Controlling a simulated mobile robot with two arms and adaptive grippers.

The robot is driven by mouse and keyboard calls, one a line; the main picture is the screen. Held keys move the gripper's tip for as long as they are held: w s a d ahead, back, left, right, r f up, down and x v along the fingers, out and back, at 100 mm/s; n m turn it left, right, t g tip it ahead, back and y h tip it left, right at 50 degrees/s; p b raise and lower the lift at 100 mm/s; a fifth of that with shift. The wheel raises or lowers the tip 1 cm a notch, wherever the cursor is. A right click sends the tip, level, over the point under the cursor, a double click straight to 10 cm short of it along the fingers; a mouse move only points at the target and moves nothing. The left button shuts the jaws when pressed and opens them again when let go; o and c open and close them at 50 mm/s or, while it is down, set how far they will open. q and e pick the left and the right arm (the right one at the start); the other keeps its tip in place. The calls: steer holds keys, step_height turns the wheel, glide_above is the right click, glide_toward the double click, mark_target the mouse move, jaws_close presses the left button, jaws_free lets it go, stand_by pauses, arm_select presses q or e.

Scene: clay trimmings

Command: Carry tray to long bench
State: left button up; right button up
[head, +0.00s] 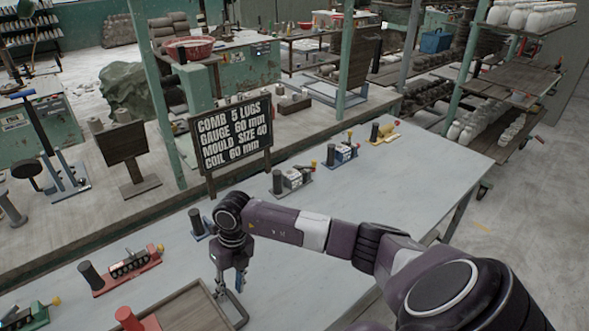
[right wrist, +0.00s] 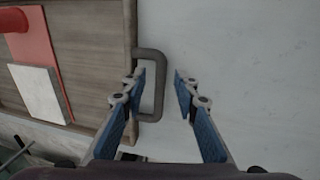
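The wooden tray (head: 192,306) lies at the bottom of the head view on a pale grey bench top (head: 340,215). In the right wrist view the tray (right wrist: 95,30) fills the left side, with a red part (right wrist: 38,40) and a pale block (right wrist: 40,92) in it. A dark U-shaped handle (right wrist: 158,90) sticks out from its side. My right gripper (right wrist: 166,78) is open, its fingers apart on either side of the handle's outer bar. In the head view my right gripper (head: 233,288) points down at the handle (head: 241,320). My left gripper is not in view.
A black sign (head: 233,133) stands behind the bench. A red comb-like device (head: 130,269) and a green one (head: 28,318) stand at left; several similar devices, including a grey one (head: 293,178), line the back. A long wooden bench (head: 75,220) runs behind. The grey top's right part is clear.

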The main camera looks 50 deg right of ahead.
step_height(320, 180, up, 10)
steer(key=d, duration=0.1)
steer(key=shift+d+f, duration=0.15)
steer(key=shift+d, duration=0.25)
steer(key=shift+s, duration=0.1)
